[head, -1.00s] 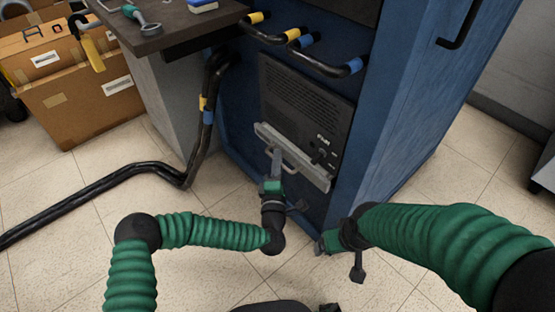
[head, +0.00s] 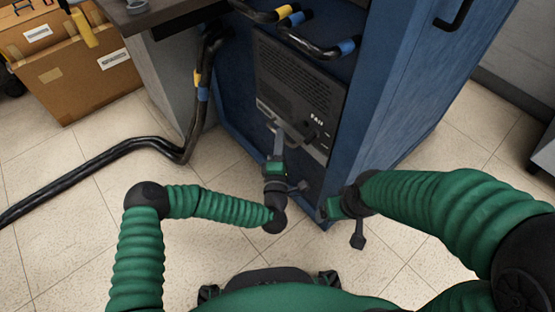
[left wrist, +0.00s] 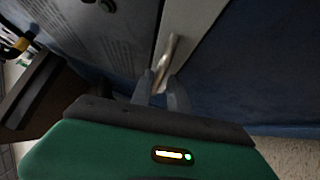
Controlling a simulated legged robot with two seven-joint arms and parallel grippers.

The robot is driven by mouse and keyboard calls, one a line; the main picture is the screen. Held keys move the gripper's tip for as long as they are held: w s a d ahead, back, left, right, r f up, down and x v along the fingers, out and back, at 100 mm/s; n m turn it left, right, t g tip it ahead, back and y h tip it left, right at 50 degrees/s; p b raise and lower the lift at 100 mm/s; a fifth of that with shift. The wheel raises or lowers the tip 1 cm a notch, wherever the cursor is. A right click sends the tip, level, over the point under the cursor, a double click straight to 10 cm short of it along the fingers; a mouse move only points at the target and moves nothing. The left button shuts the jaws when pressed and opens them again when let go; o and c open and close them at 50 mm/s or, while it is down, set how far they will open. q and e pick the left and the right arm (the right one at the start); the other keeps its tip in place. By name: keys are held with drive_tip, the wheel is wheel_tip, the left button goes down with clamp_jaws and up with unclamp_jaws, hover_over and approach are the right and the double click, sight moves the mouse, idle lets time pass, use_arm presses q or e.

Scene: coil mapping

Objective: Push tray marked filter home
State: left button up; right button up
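The tray's pale grey front (head: 317,152) sits low in the blue cabinet, below a dark vented panel, and looks nearly level with it. Any tray marking is too small to read. Its metal handle (left wrist: 168,60) shows in the left wrist view. My left gripper (head: 279,135) is at the handle; in the left wrist view its two grey fingers (left wrist: 160,82) stand either side of the bar and appear closed on it. My right gripper (head: 328,210) is low beside the cabinet's front corner, apart from the tray; its fingers are not clear.
The blue cabinet (head: 395,110) has black pipes (head: 310,45) with yellow and blue bands above the panel. A thick black hose (head: 100,160) runs across the floor at left. A cardboard box (head: 80,80) and a dark-topped bench (head: 155,15) stand at upper left.

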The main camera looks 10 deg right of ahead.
use_arm(q)
drive_tip(key=p+v, duration=0.6)
drive_tip(key=v, duration=0.9)
drive_tip(key=shift+w+f, duration=0.15)
